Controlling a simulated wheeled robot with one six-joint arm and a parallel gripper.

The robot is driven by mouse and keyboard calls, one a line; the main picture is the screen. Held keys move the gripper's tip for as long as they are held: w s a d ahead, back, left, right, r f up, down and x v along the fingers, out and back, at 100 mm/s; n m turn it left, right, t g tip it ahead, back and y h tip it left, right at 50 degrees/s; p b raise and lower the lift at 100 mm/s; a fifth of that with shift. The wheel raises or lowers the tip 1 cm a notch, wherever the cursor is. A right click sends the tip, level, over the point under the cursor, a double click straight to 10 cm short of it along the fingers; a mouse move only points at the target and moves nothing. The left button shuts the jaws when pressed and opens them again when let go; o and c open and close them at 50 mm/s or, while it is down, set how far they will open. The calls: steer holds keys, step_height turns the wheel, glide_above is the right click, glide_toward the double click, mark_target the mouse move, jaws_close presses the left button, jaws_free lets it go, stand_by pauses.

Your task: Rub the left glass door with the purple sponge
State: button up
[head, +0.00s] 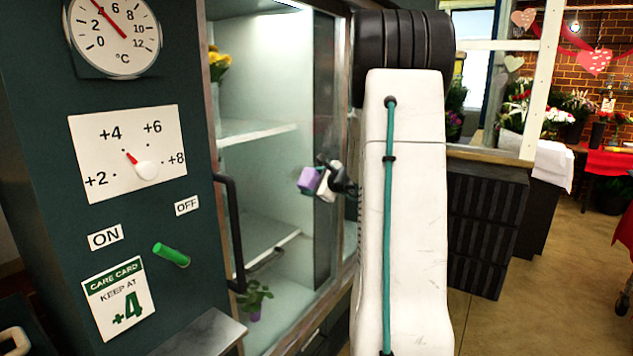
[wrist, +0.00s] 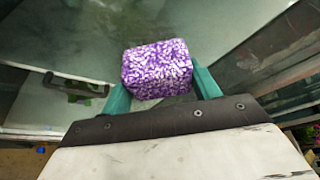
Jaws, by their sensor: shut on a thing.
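The purple sponge (head: 309,180) is held by my gripper (head: 328,182) in front of the glass of the cooler. In the wrist view the speckled purple sponge (wrist: 157,68) sits between the two teal fingers of my gripper (wrist: 162,92), which are shut on it. The left glass door (head: 265,185) has a dark upright handle (head: 233,232) at its left side; the handle shows at left in the wrist view (wrist: 75,85). The glass (wrist: 95,35) lies beyond the sponge. I cannot tell whether the sponge touches it.
The cooler's dark side panel holds a temperature dial (head: 113,35), a setting dial (head: 128,155), a green switch (head: 171,255) and a care card (head: 118,297). Yellow flowers (head: 217,65) and a small plant (head: 254,300) show at the cooler. Open floor (head: 540,300) lies at right.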

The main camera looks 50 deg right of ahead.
mark_target(305, 186)
steer(key=shift+s+a, duration=0.15)
steer(key=shift+a, duration=0.9)
steer(key=shift+s+a, duration=0.1)
steer(key=shift+a, duration=0.9)
steer(key=shift+a, duration=1.8)
steer(key=shift+s+r, duration=0.1)
steer(key=shift+r, duration=0.3)
steer(key=shift+w+d, duration=0.15)
steer(key=shift+d, duration=1.75)
steer(key=shift+w+d, duration=0.2)
steer(key=shift+d, duration=1.75)
steer(key=shift+w+d, duration=0.15)
steer(key=shift+d, duration=1.75)
steer(key=shift+a, duration=0.1)
steer(key=shift+s+a, duration=0.15)
steer(key=shift+a, duration=1.75)
steer(key=shift+s+a, duration=0.2)
steer(key=shift+a, duration=1.7)
steer(key=shift+s+a, duration=0.15)
steer(key=shift+a, duration=1.75)
steer(key=s, duration=0.6)
steer(key=shift+d, duration=0.25)
